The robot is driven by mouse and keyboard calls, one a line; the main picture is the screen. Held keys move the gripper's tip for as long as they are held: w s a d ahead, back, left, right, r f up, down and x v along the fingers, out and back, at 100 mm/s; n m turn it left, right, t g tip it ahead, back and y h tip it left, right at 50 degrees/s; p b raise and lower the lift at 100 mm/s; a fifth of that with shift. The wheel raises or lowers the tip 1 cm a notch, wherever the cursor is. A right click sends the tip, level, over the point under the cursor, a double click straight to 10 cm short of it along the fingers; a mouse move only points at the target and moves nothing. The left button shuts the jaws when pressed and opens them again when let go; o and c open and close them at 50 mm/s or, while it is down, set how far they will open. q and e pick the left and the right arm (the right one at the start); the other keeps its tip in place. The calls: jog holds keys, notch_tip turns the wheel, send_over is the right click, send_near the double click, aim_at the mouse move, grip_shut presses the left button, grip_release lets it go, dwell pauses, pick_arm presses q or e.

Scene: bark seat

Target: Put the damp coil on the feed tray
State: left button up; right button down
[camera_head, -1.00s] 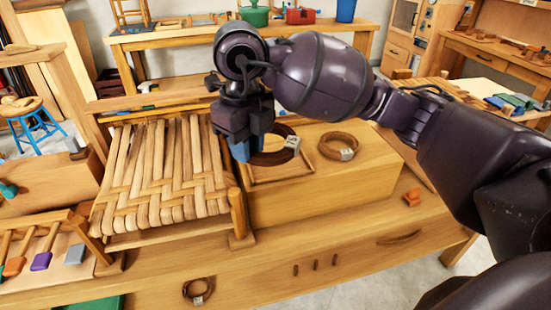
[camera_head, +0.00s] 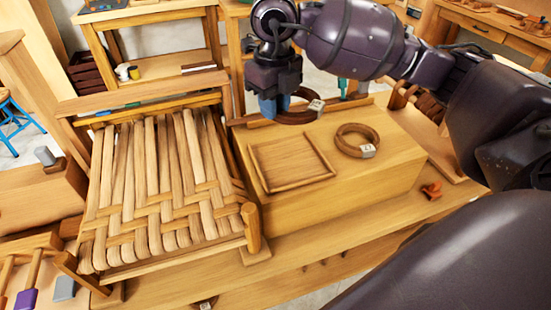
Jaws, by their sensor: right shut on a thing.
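My right gripper (camera_head: 276,106) comes in from the upper right and is shut on a dark brown coil (camera_head: 296,117) with a pale tag. The coil shows beyond the back edge of the square tray, near the back of the wooden box; its exact height is hard to tell. The feed tray, a shallow square frame (camera_head: 330,174), lies empty on the box top. A second brown coil (camera_head: 346,149) with a pale tag lies on the box to the right of the tray. I cannot read the tags. My left gripper is not in view.
A woven bark seat (camera_head: 160,185) stands directly left of the wooden box (camera_head: 340,195). A small orange object (camera_head: 432,190) lies on the bench at the right. Shelves stand behind. The tray's inside is clear.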

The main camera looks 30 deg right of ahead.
aim_at(274, 170)
notch_tip(274, 170, down, 16)
jog(key=shift+w+r+b, duration=0.1)
jog(key=shift+r+b, duration=0.15)
jog(key=shift+b, duration=0.6)
jog(key=shift+f, duration=0.1)
jog(key=c, duration=1.2)
grip_release()
jog(key=shift+c, duration=0.2)
notch_tip(274, 170, up, 12)
jog(key=shift+r+p, duration=0.15)
jog(key=shift+p, duration=0.6)
